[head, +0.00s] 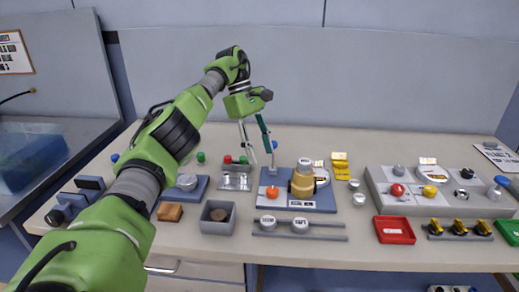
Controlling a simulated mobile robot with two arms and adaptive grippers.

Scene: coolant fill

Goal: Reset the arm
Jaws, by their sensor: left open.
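My green left arm comes in from the lower left and reaches over the workbench (400,150). My left gripper (260,158) points down, open and empty. In the picture its fingertips lie between a small metal tray (234,183) and a blue plate (325,200). I cannot tell its exact height above the bench. The blue plate bears a tan and brass-coloured cylinder (303,178) and an orange knob (272,191). My right gripper is not in view.
A grey panel (440,204) with red and yellow knobs stands at right. A red tray (394,230), a grey box (217,217) and a rail (300,235) lie near the front edge. A brown block (170,212) sits at left. The back of the bench is clear.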

